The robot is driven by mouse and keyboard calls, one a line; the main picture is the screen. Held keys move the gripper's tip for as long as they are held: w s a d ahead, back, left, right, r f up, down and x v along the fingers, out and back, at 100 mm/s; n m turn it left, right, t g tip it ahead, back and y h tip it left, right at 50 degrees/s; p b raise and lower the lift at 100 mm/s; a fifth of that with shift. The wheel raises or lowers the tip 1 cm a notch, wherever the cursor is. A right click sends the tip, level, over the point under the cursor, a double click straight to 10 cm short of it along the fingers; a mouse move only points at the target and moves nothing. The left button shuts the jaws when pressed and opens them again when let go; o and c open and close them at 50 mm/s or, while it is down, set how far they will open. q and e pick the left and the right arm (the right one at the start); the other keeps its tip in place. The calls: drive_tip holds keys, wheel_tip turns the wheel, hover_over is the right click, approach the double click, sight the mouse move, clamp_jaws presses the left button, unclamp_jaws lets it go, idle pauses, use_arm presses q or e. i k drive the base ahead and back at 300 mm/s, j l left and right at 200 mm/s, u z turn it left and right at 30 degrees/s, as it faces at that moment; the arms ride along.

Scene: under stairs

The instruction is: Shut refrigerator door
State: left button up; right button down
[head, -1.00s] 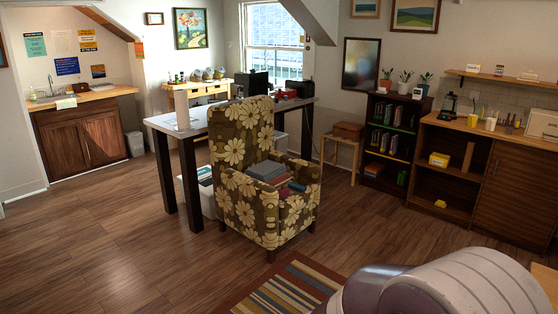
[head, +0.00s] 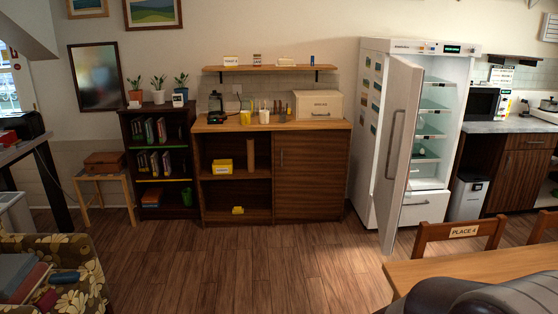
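A tall white refrigerator (head: 374,130) stands against the back wall, right of centre in the head view. Its door (head: 400,140) is hinged on the left side and swings out toward me, standing wide open. A vertical handle (head: 391,146) shows on the door. Pale shelves (head: 432,130) and a lower drawer (head: 424,207) show inside. Neither of my grippers is in view. Only a dark, rounded part of my own body shows at the bottom right, well short of the refrigerator.
A wooden table (head: 480,270) and a chair marked PLACE 4 (head: 459,232) stand in front of the refrigerator at the lower right. A low wooden cabinet (head: 312,175) is left of it. A floral armchair (head: 80,255) is at lower left. The middle wooden floor (head: 250,265) is clear.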

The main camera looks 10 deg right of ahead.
sight(406, 78)
drive_tip(key=i+l+z, duration=0.2)
drive_tip(key=i+z, duration=0.2)
drive_tip(key=i, duration=0.25)
drive_tip(key=i+z, duration=0.4)
drive_tip(key=i, duration=0.2)
drive_tip(key=i+j+z, duration=0.2)
drive_tip(key=i+z, duration=0.2)
drive_tip(key=i, duration=0.25)
drive_tip(key=i+j+z, duration=0.1)
drive_tip(key=i+j, duration=0.5)
drive_tip(key=i+j+z, duration=0.1)
drive_tip(key=i+j, duration=0.5)
drive_tip(key=j, duration=0.15)
drive_tip(key=i+j+z, duration=0.1)
drive_tip(key=i+j, duration=0.5)
drive_tip(key=j, duration=0.15)
